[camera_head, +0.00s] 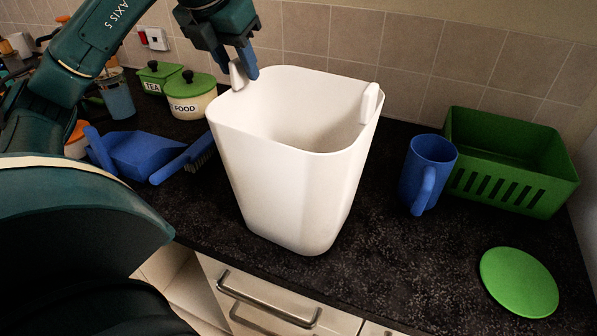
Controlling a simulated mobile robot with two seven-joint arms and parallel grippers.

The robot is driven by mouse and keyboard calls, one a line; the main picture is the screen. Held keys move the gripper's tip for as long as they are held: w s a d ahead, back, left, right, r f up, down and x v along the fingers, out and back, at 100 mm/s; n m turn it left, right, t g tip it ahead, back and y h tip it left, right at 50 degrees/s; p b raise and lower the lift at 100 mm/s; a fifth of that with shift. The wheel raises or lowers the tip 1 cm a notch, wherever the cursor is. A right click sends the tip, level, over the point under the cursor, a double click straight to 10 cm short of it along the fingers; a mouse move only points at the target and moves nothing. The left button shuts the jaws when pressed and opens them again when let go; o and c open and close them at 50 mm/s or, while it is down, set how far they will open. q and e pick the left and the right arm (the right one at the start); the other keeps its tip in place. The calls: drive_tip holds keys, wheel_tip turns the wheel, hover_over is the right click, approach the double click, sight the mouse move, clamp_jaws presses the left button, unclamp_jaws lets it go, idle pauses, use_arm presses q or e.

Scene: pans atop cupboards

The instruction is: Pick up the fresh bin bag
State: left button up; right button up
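A tall white open-topped bin (285,185) stands upright on the dark worktop. It has a white tab at its left rim (238,75) and another at its right rim. I see no separate bin bag that I can make out; the part of the bin's inside that shows looks bare, and its floor is hidden. My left gripper (243,70) points down at the bin's back left rim, its blue fingers right by the left tab. Whether they touch or grip the tab is not clear. My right gripper is out of view.
A blue dustpan (140,152) and a brush lie left of the bin. Green-lidded FOOD (190,103) and TEA (158,76) pots stand behind them. A blue mug (425,172), green basket (520,150) and green disc (518,281) are right. The worktop's right front is mostly clear.

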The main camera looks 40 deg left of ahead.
use_arm(q)
drive_tip(key=shift+x, duration=0.9)
drive_tip(key=shift+c, duration=0.2)
clamp_jaws()
